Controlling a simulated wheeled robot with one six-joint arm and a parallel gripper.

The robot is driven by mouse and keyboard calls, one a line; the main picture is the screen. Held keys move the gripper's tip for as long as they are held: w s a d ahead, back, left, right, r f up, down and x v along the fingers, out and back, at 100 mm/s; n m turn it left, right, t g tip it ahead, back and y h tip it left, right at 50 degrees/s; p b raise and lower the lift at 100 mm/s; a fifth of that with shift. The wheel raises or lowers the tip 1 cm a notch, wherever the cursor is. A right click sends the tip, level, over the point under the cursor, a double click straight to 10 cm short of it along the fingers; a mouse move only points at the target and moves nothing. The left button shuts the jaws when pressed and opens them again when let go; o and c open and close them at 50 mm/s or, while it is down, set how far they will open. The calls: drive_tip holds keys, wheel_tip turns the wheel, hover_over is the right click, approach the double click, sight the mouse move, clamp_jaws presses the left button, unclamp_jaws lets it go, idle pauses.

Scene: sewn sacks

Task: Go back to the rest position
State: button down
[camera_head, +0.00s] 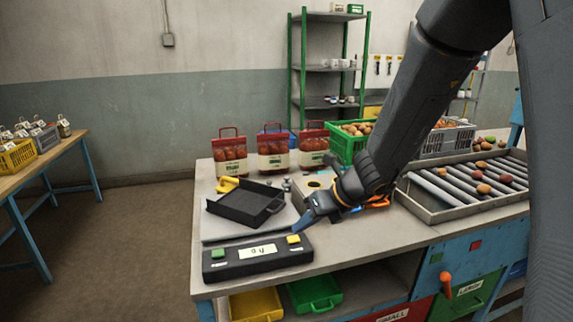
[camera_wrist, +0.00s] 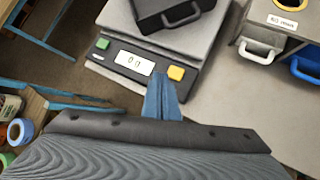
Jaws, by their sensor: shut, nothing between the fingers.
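My gripper (camera_head: 302,222) is shut and empty. In the head view it hangs at the right front of the scale, by the yellow button. In the wrist view its blue fingertips (camera_wrist: 161,98) are closed together and point at the front edge of the scale. I cannot tell whether they touch it. The scale (camera_head: 258,254) has a dark front panel with a lit display, a green button and a yellow button. A black tray (camera_head: 240,206) with a handle sits on its plate; the tray also shows in the wrist view (camera_wrist: 160,14).
Red sacks (camera_head: 230,158) stand at the bench's back, beside a green crate (camera_head: 347,146). A roller tray (camera_head: 465,190) with potatoes lies right. Yellow (camera_head: 256,304) and green (camera_head: 315,293) bins sit below the top. A side table (camera_head: 38,168) stands left, with open floor between.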

drive_tip(key=s+d+f+n+g+h+b, duration=0.1)
drive_tip(key=s+d+n, duration=0.6)
drive_tip(key=n, duration=0.8)
drive_tip(key=s+d+f+n+g+h+b, duration=0.1)
drive_tip(key=s+d+f+n+g+h, duration=0.1)
drive_tip(key=s+d+n+h, duration=0.3)
drive_tip(key=s+d+f+n, duration=0.1)
drive_tip(key=s+d+n, duration=0.2)
drive_tip(key=s+n, duration=0.3)
drive_tip(key=shift+f+n+h, duration=0.3)
drive_tip(key=shift+n, duration=1.6)
